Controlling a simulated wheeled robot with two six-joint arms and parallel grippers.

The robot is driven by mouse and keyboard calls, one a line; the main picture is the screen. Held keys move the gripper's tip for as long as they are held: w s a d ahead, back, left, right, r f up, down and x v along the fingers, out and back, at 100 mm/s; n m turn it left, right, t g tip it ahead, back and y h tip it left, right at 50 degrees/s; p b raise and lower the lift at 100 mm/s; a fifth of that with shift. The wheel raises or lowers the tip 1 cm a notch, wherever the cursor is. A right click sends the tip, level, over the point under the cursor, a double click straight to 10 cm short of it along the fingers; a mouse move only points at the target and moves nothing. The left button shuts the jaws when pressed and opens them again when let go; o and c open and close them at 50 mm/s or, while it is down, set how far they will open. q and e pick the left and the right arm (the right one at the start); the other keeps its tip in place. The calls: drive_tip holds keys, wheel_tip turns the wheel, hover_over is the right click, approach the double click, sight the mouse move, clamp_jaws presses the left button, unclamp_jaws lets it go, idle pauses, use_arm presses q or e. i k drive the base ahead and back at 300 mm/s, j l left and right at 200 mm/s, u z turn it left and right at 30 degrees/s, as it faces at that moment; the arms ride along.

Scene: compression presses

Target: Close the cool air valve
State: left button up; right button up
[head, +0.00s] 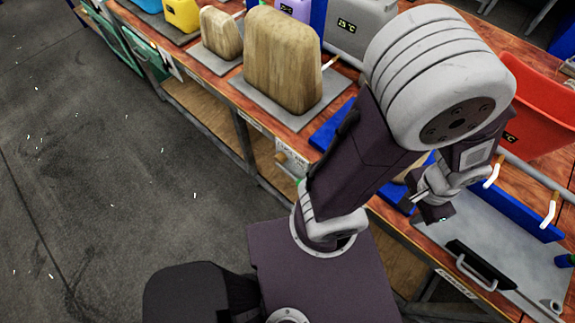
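My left gripper (437,206) is over the bench to the right, beyond my bent arm, well apart from that panel. Its fingers are small and partly covered by its own wrist, so their opening is unclear. My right gripper is not in view.
The wooden workbench (217,80) runs diagonally, carrying beige blocks (283,60), a grey container (358,24) and a red container (540,105). The floor (110,170) at left is clear.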

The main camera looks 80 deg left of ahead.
sight(297, 181)
drive_tip(key=u, duration=2.85)
drive_tip(key=i+j, duration=0.2)
drive_tip(key=j, duration=0.25)
drive_tip(key=u, duration=0.05)
